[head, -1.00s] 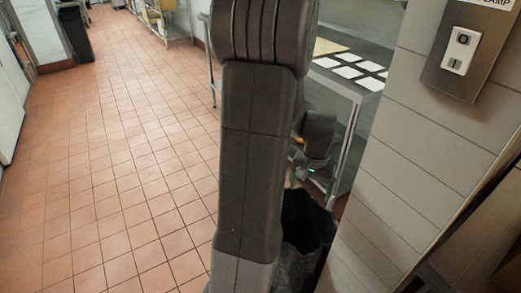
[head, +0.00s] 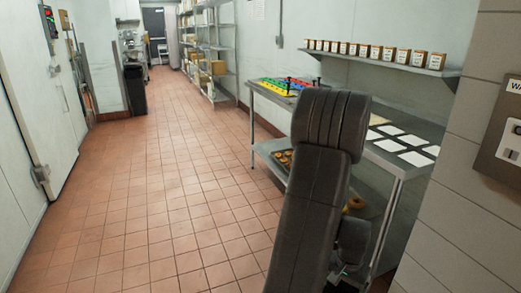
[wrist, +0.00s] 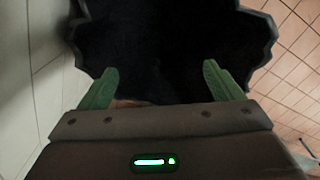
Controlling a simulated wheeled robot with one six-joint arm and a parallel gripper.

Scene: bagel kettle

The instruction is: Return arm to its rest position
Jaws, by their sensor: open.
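In the wrist view my gripper (wrist: 160,85) is open, with its two green fingers spread wide and nothing between them. Beyond the fingers is a dark opening with a jagged rim (wrist: 262,35), which looks like a bin with a black liner. A small brownish patch shows low between the fingers; I cannot tell what it is. In the head view my arm stands up in front of a steel table (head: 405,172), and the gripper itself is hidden behind it.
White squares (head: 405,146) lie on the steel table, and bagels (head: 283,158) lie on its lower shelf. A wall shelf (head: 375,61) holds a row of small boxes. A tiled wall (head: 455,200) stands close at right. The tiled floor (head: 150,200) at left is clear.

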